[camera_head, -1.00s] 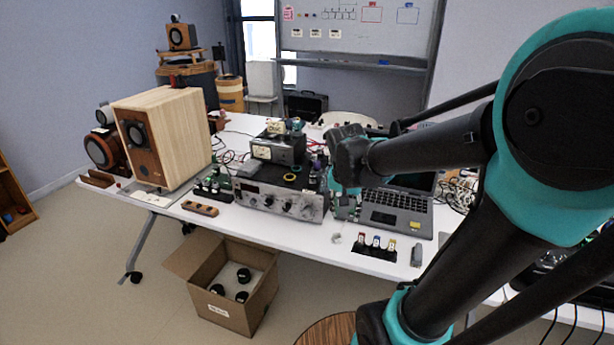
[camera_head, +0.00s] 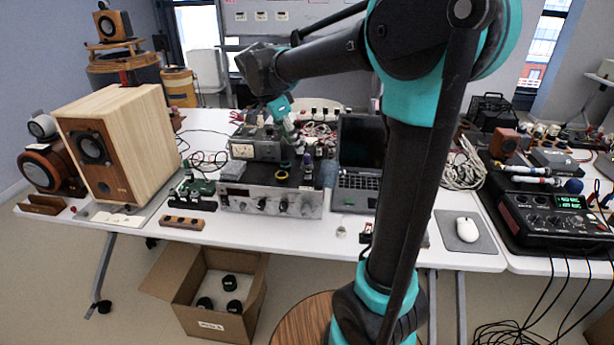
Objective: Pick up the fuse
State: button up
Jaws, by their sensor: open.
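I cannot make out the fuse for certain; small parts on the table are too small to tell. My gripper (camera_head: 288,126) hangs from the dark wrist at the arm's end, over the instruments on the white table (camera_head: 215,118). It is open, and its fingers are small and hard to separate from the clutter behind. Below it stand a small meter box (camera_head: 252,148) and a wide silver instrument with knobs (camera_head: 270,201). My arm hides part of the laptop and the table's front to its right.
A wooden speaker (camera_head: 140,140) stands at left. A laptop (camera_head: 355,184) is right of the instruments. A mouse (camera_head: 467,230) and a mixer with cables (camera_head: 560,215) are at right. An open cardboard box (camera_head: 215,322) is on the floor.

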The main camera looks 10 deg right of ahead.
aim_at(308, 170)
jog(key=x, duration=1.2)
grip_shut()
jog(key=shift+r, duration=0.15)
